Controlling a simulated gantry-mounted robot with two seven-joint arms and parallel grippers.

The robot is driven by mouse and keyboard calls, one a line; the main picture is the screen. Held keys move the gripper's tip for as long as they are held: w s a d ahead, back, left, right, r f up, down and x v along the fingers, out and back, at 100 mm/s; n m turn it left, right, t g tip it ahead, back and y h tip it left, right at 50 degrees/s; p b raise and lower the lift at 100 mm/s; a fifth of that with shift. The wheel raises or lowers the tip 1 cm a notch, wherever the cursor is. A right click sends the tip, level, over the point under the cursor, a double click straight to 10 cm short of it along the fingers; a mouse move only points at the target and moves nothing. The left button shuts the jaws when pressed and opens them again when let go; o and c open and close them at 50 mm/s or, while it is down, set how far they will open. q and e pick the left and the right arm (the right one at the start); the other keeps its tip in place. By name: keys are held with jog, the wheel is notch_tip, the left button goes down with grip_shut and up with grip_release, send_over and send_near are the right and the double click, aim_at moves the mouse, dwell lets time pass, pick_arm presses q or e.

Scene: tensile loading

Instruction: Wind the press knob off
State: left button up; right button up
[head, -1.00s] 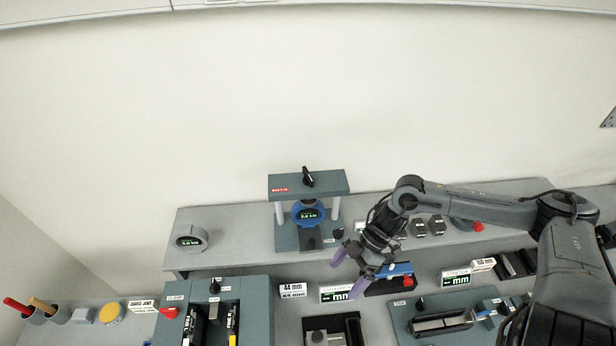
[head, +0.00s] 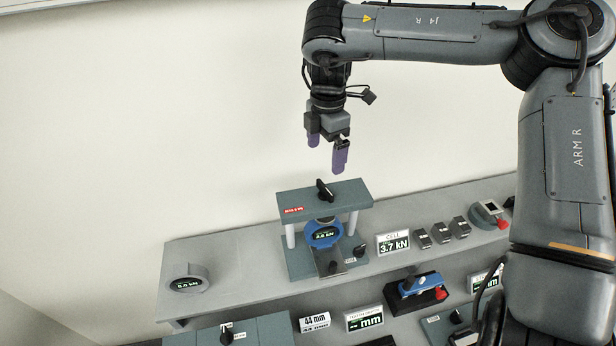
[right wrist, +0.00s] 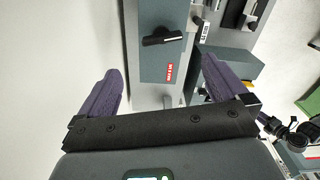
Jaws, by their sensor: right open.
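The press (head: 325,199) stands on the raised grey shelf in the head view, a grey-green crosshead on pale posts with a red label. Its black knob (head: 324,190) sits on top of the crosshead. A blue round gauge (head: 323,234) with a lit kN display is under the crosshead. My right gripper (head: 327,155) is open and empty, pointing down above the press and apart from the knob. In the right wrist view the knob (right wrist: 163,37) lies beyond the purple fingers, between them and further ahead. My left gripper is not in view.
A round grey readout (head: 188,279) sits left on the shelf, with bare shelf between it and the press. A 3.7 kN sign (head: 392,243) and small dark blocks (head: 441,232) stand to the right. A blue tool (head: 417,285) lies on the lower bench.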

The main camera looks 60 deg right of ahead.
aim_at(325, 187)
jog(key=f, duration=0.5)
jog(key=f+p, duration=0.1)
jog(key=f, duration=0.4)
jog(key=shift+s+f, duration=0.2)
jog(key=shift+f, duration=0.05)
jog(key=shift+c, duration=0.2)
jog(key=c, duration=1)
